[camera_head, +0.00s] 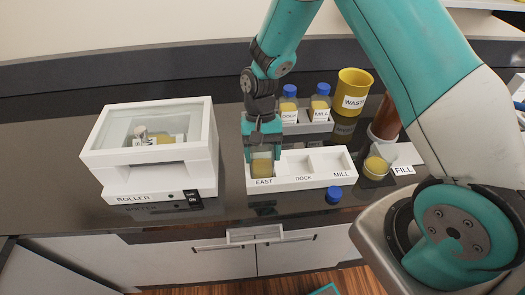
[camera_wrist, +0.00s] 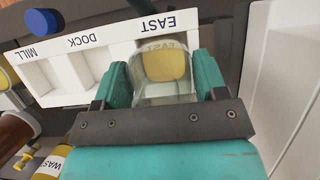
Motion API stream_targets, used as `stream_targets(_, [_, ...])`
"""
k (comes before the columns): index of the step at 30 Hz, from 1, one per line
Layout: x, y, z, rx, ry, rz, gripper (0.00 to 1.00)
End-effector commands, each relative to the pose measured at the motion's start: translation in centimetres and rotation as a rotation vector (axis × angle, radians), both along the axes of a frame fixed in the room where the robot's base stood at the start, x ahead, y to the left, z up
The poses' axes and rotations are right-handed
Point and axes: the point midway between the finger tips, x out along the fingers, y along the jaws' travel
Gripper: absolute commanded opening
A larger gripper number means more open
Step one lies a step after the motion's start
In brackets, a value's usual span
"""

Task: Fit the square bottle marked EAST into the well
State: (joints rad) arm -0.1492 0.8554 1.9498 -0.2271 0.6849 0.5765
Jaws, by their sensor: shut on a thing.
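The square bottle marked EAST (camera_wrist: 160,68) holds yellow oil. In the wrist view it stands between the two fingers of my gripper (camera_wrist: 161,85), which is shut on it. In the head view the bottle (camera_head: 262,165) is at the EAST well, the left well of the white tray (camera_head: 318,181). My gripper (camera_head: 264,142) is over that well from above. Whether the bottle rests on the well's floor is hidden. The DOCK and MILL wells beside it look empty.
Behind the tray, bottles marked DOCK (camera_head: 289,108) and MILL (camera_head: 320,108) stand with blue caps in a rack. A yellow WASTE bin (camera_head: 354,92) is behind. A loose blue cap (camera_head: 333,194) lies in front, a yellow-filled cup (camera_head: 376,167) right. The ROLLER box (camera_head: 150,150) stands left.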

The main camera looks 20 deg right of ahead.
Motion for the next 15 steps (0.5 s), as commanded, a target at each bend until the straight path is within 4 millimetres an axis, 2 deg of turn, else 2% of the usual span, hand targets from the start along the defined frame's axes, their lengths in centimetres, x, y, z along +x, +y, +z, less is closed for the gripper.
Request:
stream_targets(2, [0.01,0.01,-0.25,0.0,0.0,0.0,0.12])
stream_targets(3, [0.03,0.01,-0.2,0.0,-0.001,0.0,0.7])
stream_targets(6, [0.02,0.0,-0.16,0.0,0.0,0.0,0.93])
stream_targets(15, [0.05,-0.02,-0.14,0.0,0.0,0.0,0.95])
